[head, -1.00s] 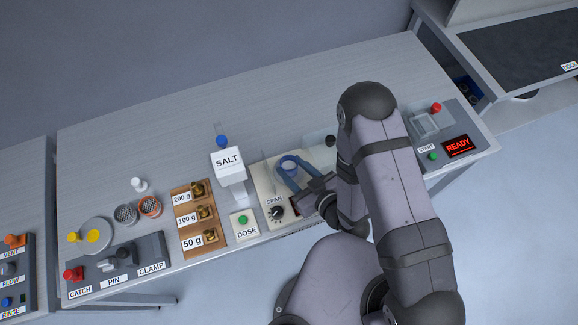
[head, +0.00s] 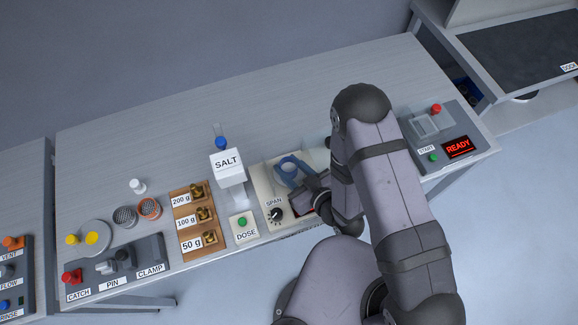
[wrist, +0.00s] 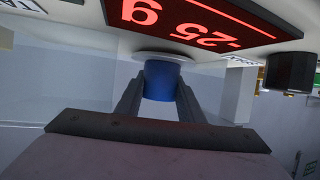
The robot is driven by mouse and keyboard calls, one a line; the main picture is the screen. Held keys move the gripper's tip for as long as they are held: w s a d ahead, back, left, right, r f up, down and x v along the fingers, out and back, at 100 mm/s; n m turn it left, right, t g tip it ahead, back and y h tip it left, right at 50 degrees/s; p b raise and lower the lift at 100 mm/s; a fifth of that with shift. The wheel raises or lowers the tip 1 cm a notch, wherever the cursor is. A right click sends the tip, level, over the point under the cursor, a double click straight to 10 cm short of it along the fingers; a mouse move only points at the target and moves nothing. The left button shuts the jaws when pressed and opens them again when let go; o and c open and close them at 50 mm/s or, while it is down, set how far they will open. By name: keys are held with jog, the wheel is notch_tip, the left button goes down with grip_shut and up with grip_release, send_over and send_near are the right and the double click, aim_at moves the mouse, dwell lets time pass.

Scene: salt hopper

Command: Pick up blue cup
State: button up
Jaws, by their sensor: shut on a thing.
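The blue cup (wrist: 162,82) is between the two fingers of my gripper (wrist: 160,100) in the wrist view. The fingers are shut on its sides. In the head view the cup (head: 284,165) shows as a blue ring with a pale inside, over the cream scale by the SPAN knob. My gripper (head: 303,184) reaches it from the lower right, and my arm hides part of the area. A pale round pan (wrist: 137,55) is at the cup's base in the wrist view. I cannot tell whether the cup touches it.
A red digit display (wrist: 205,22) is upside down near the cup. The SALT hopper (head: 228,165) and DOSE button (head: 243,222) stand left of the scale. Brass weights (head: 203,213) sit in a wooden rack further left. A START and READY panel (head: 440,135) is at right.

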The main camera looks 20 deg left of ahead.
aim_at(289, 161)
jog(key=shift+r, duration=0.1)
jog(key=shift+r+b, duration=0.5)
jog(key=shift+r, duration=1.45)
jog(key=shift+r+p, duration=1.6)
jog(key=shift+r, duration=1.35)
